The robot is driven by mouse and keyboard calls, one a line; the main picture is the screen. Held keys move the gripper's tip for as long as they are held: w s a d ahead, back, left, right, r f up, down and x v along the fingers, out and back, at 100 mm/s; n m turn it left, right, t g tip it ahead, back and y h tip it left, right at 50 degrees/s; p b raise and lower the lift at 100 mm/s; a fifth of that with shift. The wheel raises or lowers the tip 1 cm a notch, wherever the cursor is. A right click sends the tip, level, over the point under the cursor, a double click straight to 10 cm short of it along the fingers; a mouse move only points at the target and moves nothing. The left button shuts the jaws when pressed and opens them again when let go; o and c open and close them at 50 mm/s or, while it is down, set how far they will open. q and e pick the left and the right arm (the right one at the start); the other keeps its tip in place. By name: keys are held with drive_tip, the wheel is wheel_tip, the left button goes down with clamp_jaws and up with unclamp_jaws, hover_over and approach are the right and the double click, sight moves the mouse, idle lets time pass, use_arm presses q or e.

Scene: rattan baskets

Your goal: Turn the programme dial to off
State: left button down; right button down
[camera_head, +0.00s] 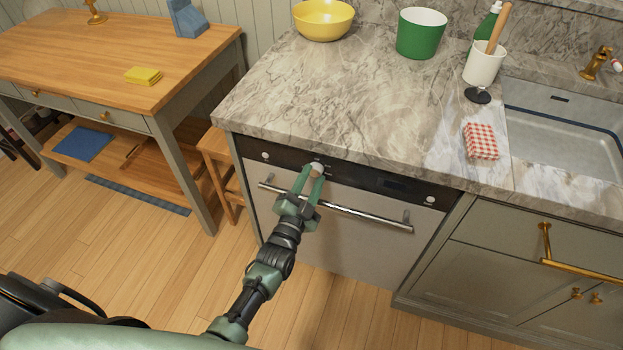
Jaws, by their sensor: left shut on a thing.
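The dishwasher (345,232) stands under the marble counter, with a dark control strip (391,184) along its top edge. A round, pale programme dial (317,169) sits on that strip, left of the middle. My left gripper (313,176) reaches up to the strip, and its green fingers are shut on the dial, one on each side. The fingers hide part of the dial, and its pointer and markings are too small to read. My right gripper is not in view.
A metal handle bar (350,211) runs across the door just below the strip, close to my left gripper. Smaller round knobs (265,155) (430,200) sit near the strip's ends. A wooden table (110,50) stands at the left. Bare floor lies in front.

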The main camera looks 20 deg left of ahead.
use_arm(q)
drive_tip(key=n, duration=0.5)
drive_tip(key=shift+y, duration=0.3)
drive_tip(key=n+y, duration=0.1)
drive_tip(key=n, duration=0.5)
drive_tip(key=shift+d+p, duration=0.1)
drive_tip(key=shift+p, duration=0.3)
drive_tip(key=n, duration=0.3)
drive_tip(key=n+g, duration=0.1)
drive_tip(key=n, duration=0.2)
drive_tip(key=shift+y+p, duration=0.3)
drive_tip(key=shift+p, duration=0.1)
drive_tip(key=shift+n, duration=2.3)
drive_tip(key=c, duration=1)
unclamp_jaws()
drive_tip(key=shift+r, duration=0.1)
drive_tip(key=shift+o, duration=0.2)
drive_tip(key=shift+s, duration=0.15)
